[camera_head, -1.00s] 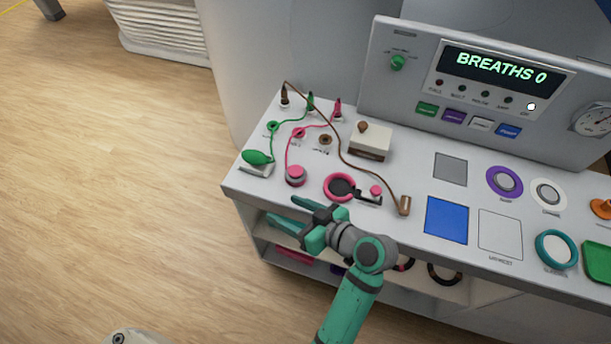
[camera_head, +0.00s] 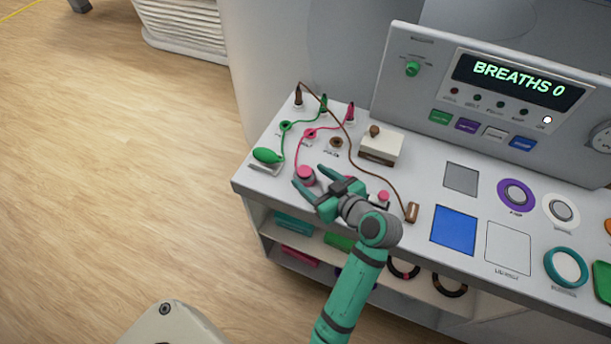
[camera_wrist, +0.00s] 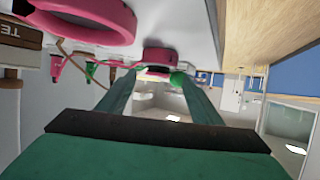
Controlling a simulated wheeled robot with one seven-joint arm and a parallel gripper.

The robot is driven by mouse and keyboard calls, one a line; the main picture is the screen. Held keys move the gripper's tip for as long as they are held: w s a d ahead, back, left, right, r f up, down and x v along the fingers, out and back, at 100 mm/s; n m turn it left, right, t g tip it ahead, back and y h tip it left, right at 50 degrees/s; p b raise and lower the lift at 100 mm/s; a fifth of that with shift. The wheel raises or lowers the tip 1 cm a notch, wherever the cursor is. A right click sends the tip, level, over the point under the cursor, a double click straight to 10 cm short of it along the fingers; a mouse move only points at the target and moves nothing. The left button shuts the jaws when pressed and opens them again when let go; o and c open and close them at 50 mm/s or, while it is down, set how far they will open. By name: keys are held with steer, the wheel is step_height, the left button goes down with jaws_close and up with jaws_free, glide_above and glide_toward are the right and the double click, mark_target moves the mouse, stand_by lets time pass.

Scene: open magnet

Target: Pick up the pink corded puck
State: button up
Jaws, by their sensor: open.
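The pink corded puck (camera_head: 306,175) sits near the front left of the white console top. Its pink cord runs back to a pink plug (camera_head: 349,113). My gripper (camera_head: 309,178) is open and low over the console, its fingertips at the puck. In the wrist view, the puck (camera_wrist: 165,57) shows just past and between the fingertips (camera_wrist: 158,78). Whether the fingers reach around it, or touch it, I cannot tell. Nothing is held.
A green bulb (camera_head: 267,155) with a green cord lies left of the puck. A large pink ring (camera_wrist: 85,35) is close by in the wrist view. A brown cord ends at a brown cylinder (camera_head: 412,212). A white box (camera_head: 380,147) stands behind my gripper.

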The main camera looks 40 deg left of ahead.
mark_target(306, 173)
steer(key=shift+x, duration=2.55)
steer(key=shift+w, duration=0.15)
steer(key=c, duration=1)
